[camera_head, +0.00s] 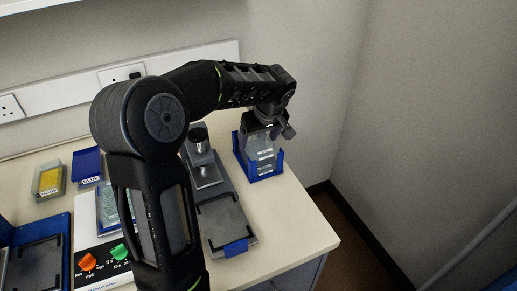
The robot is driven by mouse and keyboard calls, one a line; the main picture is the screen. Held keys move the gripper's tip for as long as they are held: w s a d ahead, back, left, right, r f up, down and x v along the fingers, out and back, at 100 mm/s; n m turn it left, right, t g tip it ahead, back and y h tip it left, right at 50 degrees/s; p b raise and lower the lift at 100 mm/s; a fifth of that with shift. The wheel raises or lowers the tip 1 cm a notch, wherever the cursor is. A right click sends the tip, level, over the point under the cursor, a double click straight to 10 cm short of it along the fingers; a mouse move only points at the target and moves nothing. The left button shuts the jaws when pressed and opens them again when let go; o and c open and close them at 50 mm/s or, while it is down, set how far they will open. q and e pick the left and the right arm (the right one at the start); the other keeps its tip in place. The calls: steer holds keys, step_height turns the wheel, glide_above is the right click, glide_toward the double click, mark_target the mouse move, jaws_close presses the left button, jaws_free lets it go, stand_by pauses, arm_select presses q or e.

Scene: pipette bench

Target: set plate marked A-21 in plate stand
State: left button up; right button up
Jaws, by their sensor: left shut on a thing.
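A clear plate (263,158) stands upright in the blue plate stand (247,174) at the bench's back right; its marking is too small to read. My left gripper (263,122) is directly above the stand, pointing down, and is shut on the plate's upper part. The plate's lower part sits between the stand's blue walls; whether it rests on the stand's floor cannot be told. My left arm hides part of the bench's middle. My right gripper is not in view.
A grey device with a dark flat bed (223,220) stands left of the stand. Orange and green knobs (88,261) are on a white unit. A yellow-topped box (49,180) and a blue box (87,165) sit at the left. The bench's right front corner (295,235) is clear.

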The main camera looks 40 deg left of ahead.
mark_target(259, 146)
arm_select(q)
step_height(259, 146, down, 3)
steer(key=shift+f+b, duration=0.2)
steer(key=shift+b, duration=0.25)
steer(key=shift+f+b, duration=0.25)
steer(key=shift+b, duration=0.1)
steer(key=o, duration=1.3)
steer(key=shift+o, duration=0.2)
steer(key=shift+r, duration=0.1)
